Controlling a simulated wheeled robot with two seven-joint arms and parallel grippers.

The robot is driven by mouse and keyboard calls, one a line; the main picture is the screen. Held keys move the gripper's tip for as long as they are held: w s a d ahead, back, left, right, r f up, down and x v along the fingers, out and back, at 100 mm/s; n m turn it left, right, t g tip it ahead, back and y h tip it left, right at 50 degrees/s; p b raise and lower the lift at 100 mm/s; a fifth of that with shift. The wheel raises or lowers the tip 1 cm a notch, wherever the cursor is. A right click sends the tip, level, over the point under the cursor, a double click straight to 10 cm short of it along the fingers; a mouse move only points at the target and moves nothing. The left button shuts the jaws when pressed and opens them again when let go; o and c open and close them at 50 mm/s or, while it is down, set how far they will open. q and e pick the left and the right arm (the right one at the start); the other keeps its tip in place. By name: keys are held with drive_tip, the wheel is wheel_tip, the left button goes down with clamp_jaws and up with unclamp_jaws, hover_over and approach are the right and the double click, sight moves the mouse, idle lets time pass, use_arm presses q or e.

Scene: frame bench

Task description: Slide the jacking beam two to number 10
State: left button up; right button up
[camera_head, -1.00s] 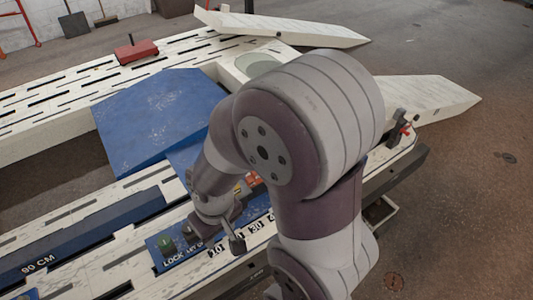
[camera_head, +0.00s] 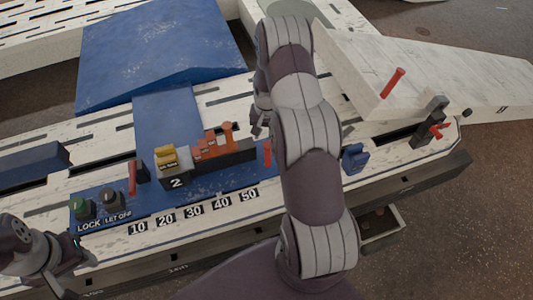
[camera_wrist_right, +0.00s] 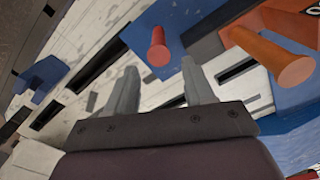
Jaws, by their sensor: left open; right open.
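The jacking beam two is a dark block marked 2 (camera_head: 177,182) with a yellow top, standing on the blue strip behind the number row. The label 10 (camera_head: 138,228) is at the row's left end, left of the block. An orange-topped unit with an upright orange handle (camera_head: 228,135) adjoins it on the right. My right gripper (camera_head: 258,122) is behind that unit, open and empty. In the right wrist view its fingers (camera_wrist_right: 160,82) are apart, with a red post (camera_wrist_right: 158,50) and the orange handle (camera_wrist_right: 270,55) beyond them. My left gripper (camera_head: 72,258) is open at lower left, partly cut off.
Green LOCK (camera_head: 79,208) and black LET OFF (camera_head: 111,201) knobs stand at the strip's left end, beside a red lever (camera_head: 132,178). A blue clamp (camera_head: 354,157) and a red-handled clamp (camera_head: 430,125) are to the right. A white ramp (camera_head: 375,70) rises behind.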

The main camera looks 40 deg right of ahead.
sight(267, 152)
wheel_tip(267, 152, down, 11)
drive_tip(key=shift+d+b, duration=0.15)
drive_tip(key=shift+b, duration=0.85)
drive_tip(key=shift+c, duration=0.3)
clamp_jaws()
